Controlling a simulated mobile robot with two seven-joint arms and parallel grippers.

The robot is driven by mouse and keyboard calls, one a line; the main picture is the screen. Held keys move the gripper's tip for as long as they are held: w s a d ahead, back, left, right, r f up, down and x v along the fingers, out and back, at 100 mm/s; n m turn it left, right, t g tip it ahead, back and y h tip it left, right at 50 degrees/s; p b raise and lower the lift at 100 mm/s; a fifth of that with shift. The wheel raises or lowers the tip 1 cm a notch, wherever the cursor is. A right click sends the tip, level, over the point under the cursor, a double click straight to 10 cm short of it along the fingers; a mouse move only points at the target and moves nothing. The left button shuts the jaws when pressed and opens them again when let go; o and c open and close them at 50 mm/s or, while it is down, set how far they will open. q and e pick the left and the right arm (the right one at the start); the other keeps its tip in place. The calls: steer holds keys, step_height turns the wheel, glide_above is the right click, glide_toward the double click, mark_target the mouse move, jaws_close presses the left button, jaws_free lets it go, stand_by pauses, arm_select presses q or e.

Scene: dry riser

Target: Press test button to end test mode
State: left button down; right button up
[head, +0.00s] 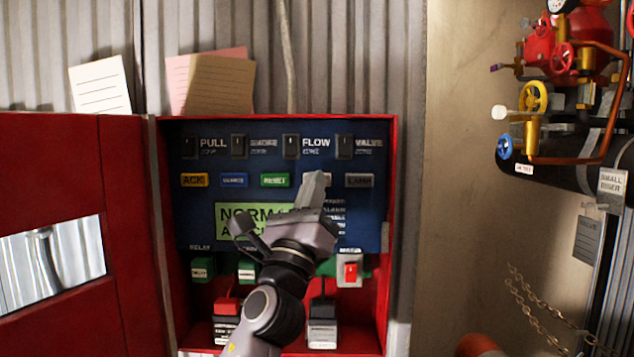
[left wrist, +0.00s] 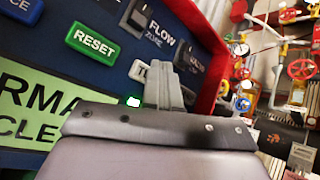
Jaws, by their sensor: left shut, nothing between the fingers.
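The test button is a pale button in the panel's button row, between the green RESET button (head: 275,180) and the LAMP button (head: 359,180). The green display (head: 232,217) reads "NORMAL" and is partly hidden by my gripper. My right gripper is not in view.
The panel sits in a red cabinet (head: 392,250) with its red door (head: 60,200) open at left. A red switch (head: 350,272) and batteries are lower inside. Pipes with valve wheels (head: 535,97) stand at right, with a hanging chain (head: 530,305) below.

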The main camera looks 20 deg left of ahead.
arm_select(q)
steer(key=shift+s, duration=0.1)
stand_by(0.3)
steer(key=shift+s+d+p, duration=0.25)
steer(key=shift+s+p, duration=0.35)
steer(key=shift+s, duration=0.15)
steer(key=shift+s, duration=0.1)
steer(key=s+p, duration=0.1)
steer(key=s, duration=0.1)
steer(key=s+d+p, duration=0.1)
steer(key=s, duration=0.1)
steer(key=shift+s+d, duration=0.2)
steer(key=shift+s, duration=0.15)
stand_by(0.3)
